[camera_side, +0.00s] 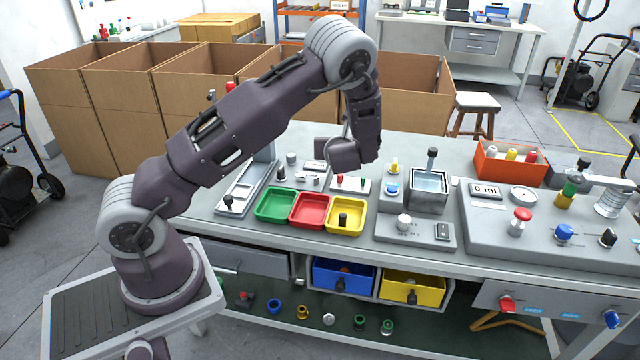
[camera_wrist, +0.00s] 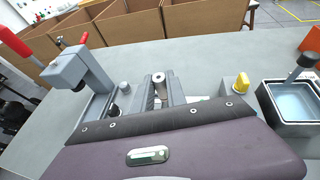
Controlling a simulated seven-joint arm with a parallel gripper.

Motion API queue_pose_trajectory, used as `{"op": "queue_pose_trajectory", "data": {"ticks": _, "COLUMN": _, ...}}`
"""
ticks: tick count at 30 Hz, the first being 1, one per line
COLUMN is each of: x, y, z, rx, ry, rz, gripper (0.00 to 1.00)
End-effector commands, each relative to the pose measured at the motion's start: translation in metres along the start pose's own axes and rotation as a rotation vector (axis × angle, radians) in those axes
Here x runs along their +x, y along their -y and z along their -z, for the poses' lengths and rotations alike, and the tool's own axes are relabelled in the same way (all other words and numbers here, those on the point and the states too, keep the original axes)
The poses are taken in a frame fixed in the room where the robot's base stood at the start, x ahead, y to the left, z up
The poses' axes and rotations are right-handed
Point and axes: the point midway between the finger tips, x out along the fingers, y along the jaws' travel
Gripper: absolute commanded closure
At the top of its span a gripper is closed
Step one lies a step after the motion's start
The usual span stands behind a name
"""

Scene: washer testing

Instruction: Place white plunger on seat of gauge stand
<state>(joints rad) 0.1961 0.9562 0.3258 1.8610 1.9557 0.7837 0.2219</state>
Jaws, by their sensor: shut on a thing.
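In the wrist view my gripper (camera_wrist: 162,92) is shut on a pale cylinder with a light round top, which looks like the white plunger (camera_wrist: 158,78). It stands roughly upright between the two dark fingers. A grey stand (camera_wrist: 88,68) with an upright column, an overhanging head and red-tipped parts is left of my gripper; it looks like the gauge stand. Its seat cannot be made out clearly. In the side view the stand's column (camera_side: 265,152) is partly hidden behind my arm. My gripper's body (camera_side: 345,154) hangs above the bench there, and its fingertips and the plunger cannot be made out.
Green (camera_side: 275,205), red (camera_side: 309,210) and yellow (camera_side: 346,216) trays lie at the bench front. A water bath (camera_side: 429,190) with an upright handle is to the right. A bin of plungers (camera_side: 510,160) and a scale display (camera_side: 486,190) stand further right.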

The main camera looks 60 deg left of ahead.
Motion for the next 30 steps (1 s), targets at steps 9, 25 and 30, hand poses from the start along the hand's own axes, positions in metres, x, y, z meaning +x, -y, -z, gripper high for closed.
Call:
{"op": "queue_pose_trajectory", "data": {"ticks": 9, "x": 0.044, "y": -0.064, "z": -0.012, "rx": -0.235, "ry": 0.004, "rz": -0.575, "gripper": 1.0}}
{"op": "queue_pose_trajectory", "data": {"ticks": 25, "x": 0.078, "y": -0.061, "z": 0.06, "rx": -0.285, "ry": 0.004, "rz": -0.705, "gripper": 1.0}}
{"op": "queue_pose_trajectory", "data": {"ticks": 30, "x": 0.088, "y": -0.061, "z": 0.086, "rx": -0.284, "ry": 0.003, "rz": -0.705, "gripper": 1.0}}
